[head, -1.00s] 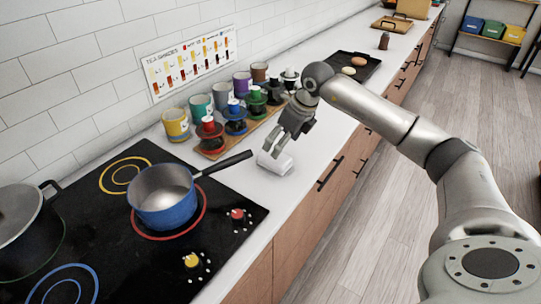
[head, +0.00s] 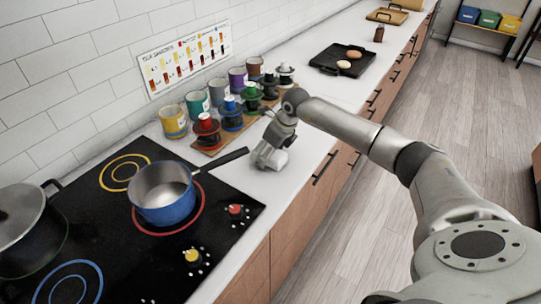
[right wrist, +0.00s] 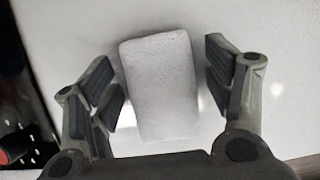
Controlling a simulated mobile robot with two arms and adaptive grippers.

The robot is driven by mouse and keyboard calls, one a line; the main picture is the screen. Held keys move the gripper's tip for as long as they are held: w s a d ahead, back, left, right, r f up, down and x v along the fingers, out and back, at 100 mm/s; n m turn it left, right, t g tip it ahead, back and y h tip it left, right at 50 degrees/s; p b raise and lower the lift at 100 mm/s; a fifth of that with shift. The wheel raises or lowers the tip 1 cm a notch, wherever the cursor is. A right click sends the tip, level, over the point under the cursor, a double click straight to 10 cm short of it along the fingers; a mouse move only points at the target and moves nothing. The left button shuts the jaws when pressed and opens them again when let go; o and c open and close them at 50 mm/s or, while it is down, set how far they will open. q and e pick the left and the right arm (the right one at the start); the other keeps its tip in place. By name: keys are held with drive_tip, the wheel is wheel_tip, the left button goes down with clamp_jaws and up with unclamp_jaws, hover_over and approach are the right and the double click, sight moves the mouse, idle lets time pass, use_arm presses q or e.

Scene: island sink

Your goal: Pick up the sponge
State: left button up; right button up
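The sponge (right wrist: 160,85) is a pale grey-white block on the white counter. In the right wrist view it stands between the two fingers of my right gripper (right wrist: 165,88), with narrow gaps on both sides, so the gripper is open around it. In the head view the right gripper (head: 268,158) points down at the counter just right of the stove, and the sponge (head: 276,161) shows partly beside its fingers. My left gripper is not in view.
A blue pot (head: 163,195) stands on the black stove (head: 110,240), its handle reaching toward my right gripper. Several coloured mugs and dark holders stand on a wooden board (head: 210,149) behind. A black tray (head: 330,70) with eggs lies farther along the counter.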

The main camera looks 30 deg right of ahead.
drive_tip(key=c, duration=0.5)
drive_tip(key=shift+c, duration=1.2)
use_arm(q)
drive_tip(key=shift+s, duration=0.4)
